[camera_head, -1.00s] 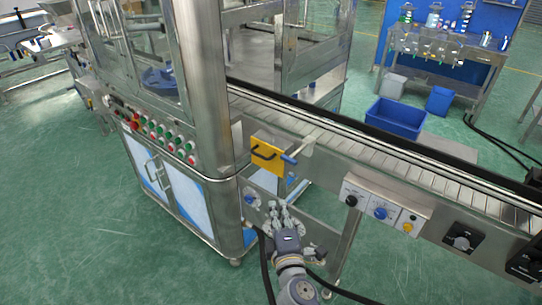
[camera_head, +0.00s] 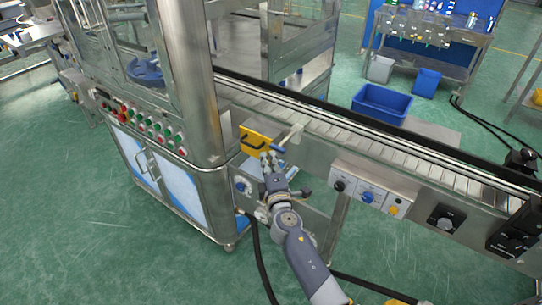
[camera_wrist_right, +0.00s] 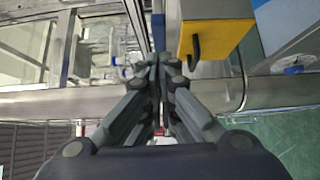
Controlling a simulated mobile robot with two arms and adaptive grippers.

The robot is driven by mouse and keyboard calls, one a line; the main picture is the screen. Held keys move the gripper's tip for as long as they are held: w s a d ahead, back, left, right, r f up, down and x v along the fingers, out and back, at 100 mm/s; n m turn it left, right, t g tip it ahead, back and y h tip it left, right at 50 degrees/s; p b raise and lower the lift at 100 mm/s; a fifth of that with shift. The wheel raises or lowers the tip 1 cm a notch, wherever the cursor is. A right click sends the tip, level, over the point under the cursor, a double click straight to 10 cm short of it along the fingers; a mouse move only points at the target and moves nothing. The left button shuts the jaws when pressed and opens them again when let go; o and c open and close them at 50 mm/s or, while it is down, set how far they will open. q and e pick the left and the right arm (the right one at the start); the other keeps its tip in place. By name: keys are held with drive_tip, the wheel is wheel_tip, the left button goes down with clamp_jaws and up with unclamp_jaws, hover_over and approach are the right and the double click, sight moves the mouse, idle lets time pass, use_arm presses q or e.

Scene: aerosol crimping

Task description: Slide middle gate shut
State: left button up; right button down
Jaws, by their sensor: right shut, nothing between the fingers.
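A yellow plate with a black handle (camera_head: 256,140) sits on the near side of the conveyor, beside the machine's corner post; I take it as the middle gate. A blue-tipped handle (camera_head: 278,148) sticks out at its right. My right gripper (camera_head: 268,159) is shut and empty, just below the plate and the blue tip. In the right wrist view, its closed fingertips (camera_wrist_right: 158,64) point at the blue handle (camera_wrist_right: 159,32), with the yellow plate (camera_wrist_right: 222,26) to their right. Contact cannot be told. My left gripper is not in view.
The conveyor (camera_head: 400,150) runs to the right. A control box with knobs (camera_head: 368,192) hangs on its near side, right of my gripper. A machine cabinet (camera_head: 185,185) with colored buttons stands at left. A blue bin (camera_head: 382,102) lies beyond the conveyor. The green floor in front has free room.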

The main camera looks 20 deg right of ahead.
sight(285, 152)
drive_tip(key=shift+w+d, duration=0.3)
drive_tip(key=shift+d, duration=0.15)
drive_tip(key=w+d, duration=0.2)
drive_tip(key=w+d+b, duration=0.1)
drive_tip(key=w+d, duration=0.1)
drive_tip(key=d, duration=0.1)
drive_tip(key=shift+w+d+b, duration=0.1)
drive_tip(key=shift+d+b, duration=0.1)
drive_tip(key=shift+b, duration=0.1)
drive_tip(key=shift+d+r, duration=0.1)
drive_tip(key=shift+r, duration=0.05)
